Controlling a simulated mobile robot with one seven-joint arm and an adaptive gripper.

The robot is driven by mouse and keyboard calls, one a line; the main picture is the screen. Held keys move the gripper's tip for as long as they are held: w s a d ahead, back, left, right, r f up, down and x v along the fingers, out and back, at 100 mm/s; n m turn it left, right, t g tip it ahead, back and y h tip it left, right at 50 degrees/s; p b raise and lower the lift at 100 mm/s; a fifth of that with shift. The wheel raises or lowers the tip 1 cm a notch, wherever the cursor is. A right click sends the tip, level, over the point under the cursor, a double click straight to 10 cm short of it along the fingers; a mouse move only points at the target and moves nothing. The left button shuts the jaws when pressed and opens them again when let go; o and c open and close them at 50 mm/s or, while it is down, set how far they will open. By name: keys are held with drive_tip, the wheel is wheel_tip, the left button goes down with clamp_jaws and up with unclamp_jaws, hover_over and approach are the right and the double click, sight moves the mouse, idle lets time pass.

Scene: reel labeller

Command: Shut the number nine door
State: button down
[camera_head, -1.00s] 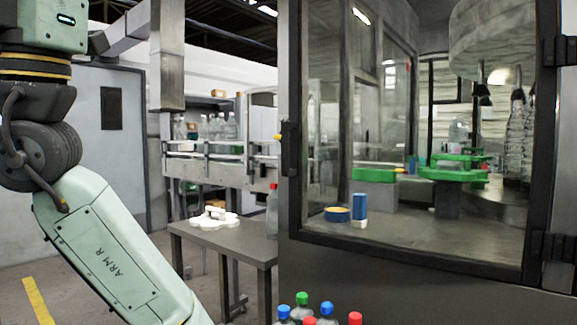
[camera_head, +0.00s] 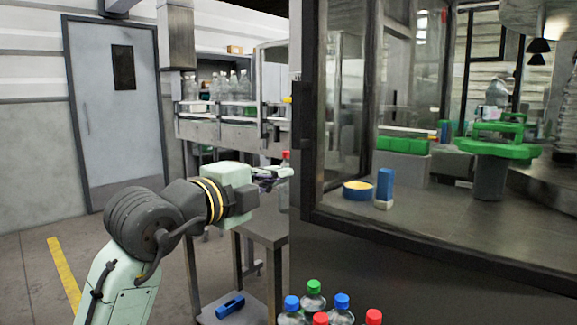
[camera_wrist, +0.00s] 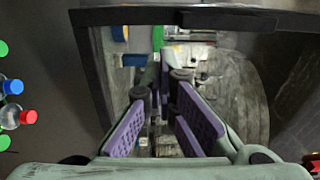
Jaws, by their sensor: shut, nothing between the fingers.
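A large glazed door with a dark frame (camera_head: 420,240) fills the right side of the head view, on the front of the machine. Its dark handle (camera_head: 300,120) is on the left upright. No number is readable on it, and I cannot tell how far it stands open. My gripper (camera_head: 283,174) is left of that upright, below the handle, pointing right. It is shut and empty. In the wrist view, its purple-padded fingers (camera_wrist: 163,88) point towards a dark frame (camera_wrist: 180,17), with the machine floor seen beyond. I cannot tell if they touch the frame.
Bottles with coloured caps (camera_head: 320,308) stand low in front of the machine. A grey side table (camera_head: 262,228) is under my gripper, with a blue object (camera_head: 230,305) on its lower shelf. A blue-and-yellow reel (camera_head: 357,190) and a blue-and-white block (camera_head: 385,187) are inside the machine.

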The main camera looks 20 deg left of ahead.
sight(320, 160)
drive_tip(key=p+x, duration=0.3)
drive_tip(key=x, duration=0.8)
drive_tip(key=shift+r, duration=0.2)
drive_tip(key=shift+w+d+f, duration=0.1)
drive_tip(key=shift+w+d, duration=0.05)
drive_tip(key=shift+w, duration=0.35)
drive_tip(key=p+x, duration=0.1)
drive_tip(key=x, duration=0.4)
drive_tip(key=shift+w+d, duration=0.15)
drive_tip(key=shift+w, duration=0.5)
drive_tip(key=shift+r, duration=0.35)
drive_tip(key=shift+d, duration=0.1)
drive_tip(key=shift+f, duration=0.1)
